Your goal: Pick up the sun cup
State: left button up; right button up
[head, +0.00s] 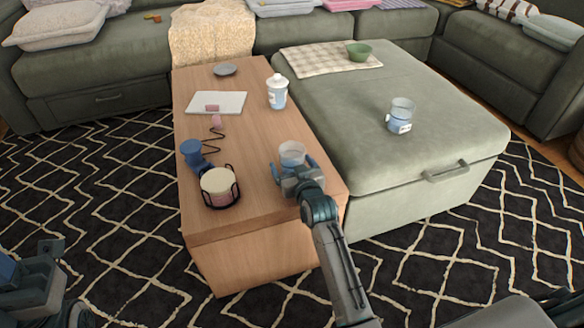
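A clear cup with a pale blue lower part (292,153) stands near the right edge of the wooden table. My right gripper (292,168) is at this cup, with its blue fingers spread on either side of it; contact is not clear. A similar clear and blue cup with a white label (400,117) stands on the green ottoman. A white lidded cup (277,93) stands farther back on the table. No sun picture is readable on any cup. My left gripper (42,270) is at the lower left, away from the table; its fingers are not clear.
The wooden table (240,150) also holds a round drum-like item in a black frame (219,188), a blue item (193,153), a white sheet (217,103) and a grey dish (225,70).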

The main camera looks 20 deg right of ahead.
jog(key=shift+w, duration=0.15)
jog(key=c, duration=1)
jog(key=shift+c, duration=0.5)
jog(key=shift+r, duration=0.15)
